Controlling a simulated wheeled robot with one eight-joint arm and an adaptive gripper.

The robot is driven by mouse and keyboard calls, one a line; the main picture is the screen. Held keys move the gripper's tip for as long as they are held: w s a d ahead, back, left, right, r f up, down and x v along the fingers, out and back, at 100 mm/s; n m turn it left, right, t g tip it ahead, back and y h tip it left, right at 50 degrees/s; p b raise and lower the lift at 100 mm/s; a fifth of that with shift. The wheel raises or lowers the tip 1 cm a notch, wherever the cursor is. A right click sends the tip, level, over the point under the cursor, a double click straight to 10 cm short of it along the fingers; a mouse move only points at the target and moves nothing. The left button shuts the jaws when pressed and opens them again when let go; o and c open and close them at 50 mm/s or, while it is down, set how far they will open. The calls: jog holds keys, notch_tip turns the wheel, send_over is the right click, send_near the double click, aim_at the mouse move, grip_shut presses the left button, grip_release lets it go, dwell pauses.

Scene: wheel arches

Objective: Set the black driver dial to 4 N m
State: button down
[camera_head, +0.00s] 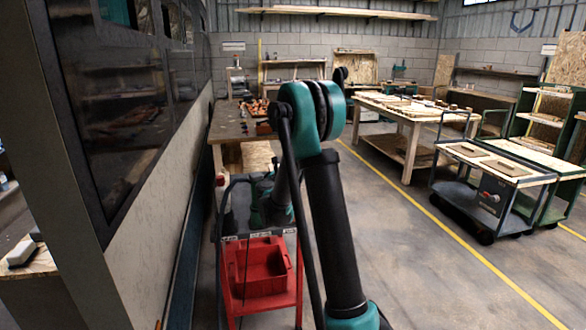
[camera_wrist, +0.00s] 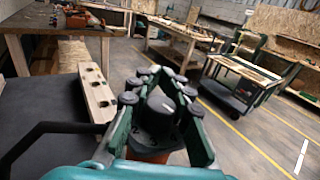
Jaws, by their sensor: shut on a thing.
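In the wrist view, my gripper (camera_wrist: 158,92) is shut on the black driver dial (camera_wrist: 159,113), a dark rounded knob between the two green fingers. A pale line shows on the dial's right side. A bit of orange (camera_wrist: 148,155) shows below it, near my palm.
A wooden block with dark holes (camera_wrist: 97,97) stands left of the fingers on a dark grey top (camera_wrist: 42,118). A red bin (camera_head: 262,268) sits lower in the cart. A machine wall (camera_head: 120,200) runs close on the left. Open floor (camera_head: 430,270) lies to the right.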

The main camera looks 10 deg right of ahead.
jog(key=c, duration=1.4)
grip_release()
jog(key=shift+s, duration=0.1)
jog(key=v, duration=1.2)
